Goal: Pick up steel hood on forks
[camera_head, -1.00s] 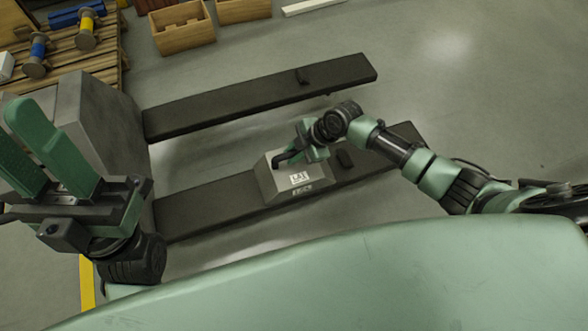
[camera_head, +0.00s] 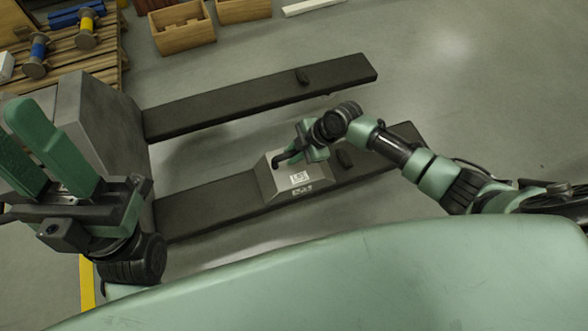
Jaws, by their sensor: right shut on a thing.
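The steel hood (camera_head: 283,188) is a grey, slope-sided box with a white label on its front. It sits on the nearer dark fork (camera_head: 205,209), in the middle of the view. My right gripper (camera_head: 289,157) is at the top of the hood, shut on it; the wrist partly hides the grip point. I cannot tell whether the hood is clear of the fork. The farther fork (camera_head: 240,96) is bare except for a small dark block. My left gripper (camera_head: 45,140) is at the left, raised, its two green fingers spread apart and empty.
A grey block (camera_head: 100,125) joins the forks at the left. Wooden crates (camera_head: 182,28) stand at the back, and a pallet with spools (camera_head: 85,35) is at the upper left. The floor to the right (camera_head: 490,90) is clear.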

